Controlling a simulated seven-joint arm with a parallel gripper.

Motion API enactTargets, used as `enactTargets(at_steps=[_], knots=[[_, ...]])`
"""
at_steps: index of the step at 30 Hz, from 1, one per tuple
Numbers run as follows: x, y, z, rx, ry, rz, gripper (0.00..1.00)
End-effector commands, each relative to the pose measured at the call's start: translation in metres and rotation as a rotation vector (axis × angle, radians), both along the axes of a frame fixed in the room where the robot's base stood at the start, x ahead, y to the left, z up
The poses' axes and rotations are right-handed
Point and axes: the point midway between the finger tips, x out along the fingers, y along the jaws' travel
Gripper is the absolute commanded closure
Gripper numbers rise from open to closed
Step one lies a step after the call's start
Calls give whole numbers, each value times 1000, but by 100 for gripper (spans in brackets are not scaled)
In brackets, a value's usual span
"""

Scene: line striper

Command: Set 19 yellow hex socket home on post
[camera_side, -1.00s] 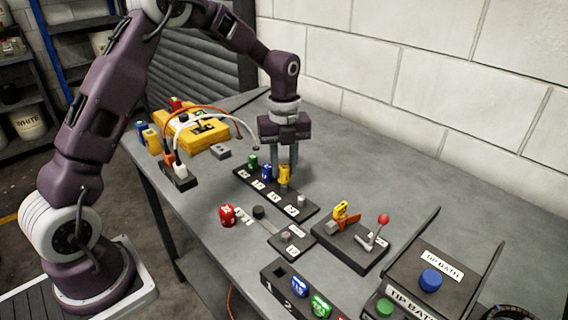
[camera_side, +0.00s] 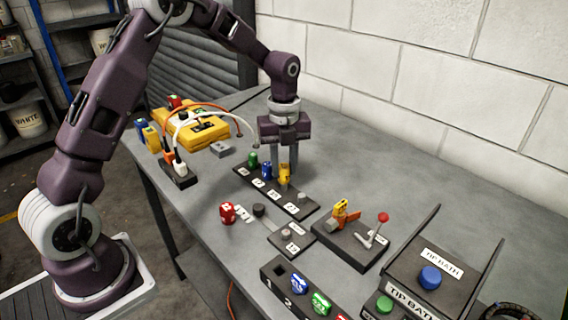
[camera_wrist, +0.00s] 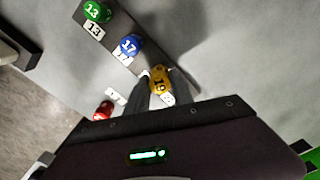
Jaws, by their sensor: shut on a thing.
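The yellow hex socket (camera_side: 285,173) marked 19 is upright between the fingers of my gripper (camera_side: 284,168), which is shut on it. It stands over the third position of the dark post rail (camera_side: 310,209), in line with the green and blue sockets. The wrist view shows the yellow socket (camera_wrist: 159,81) between both fingertips, with a number plate beside it. The post under the socket is hidden, so I cannot tell whether the socket is fully down.
The green socket 13 (camera_wrist: 97,12) and blue socket 17 (camera_wrist: 129,46) stand on the rail close by. A bare post (camera_side: 301,197) is at the rail's near end. A red socket (camera_side: 227,212) stands on the table to the left. A lever fixture (camera_side: 352,243) is at right.

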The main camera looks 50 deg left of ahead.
Motion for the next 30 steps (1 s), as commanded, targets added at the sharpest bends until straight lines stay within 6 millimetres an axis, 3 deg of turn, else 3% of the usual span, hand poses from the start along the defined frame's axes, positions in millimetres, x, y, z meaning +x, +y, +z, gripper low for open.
enactTargets(at_steps=[30], knots=[[0,0,-11,0,0,0,100]])
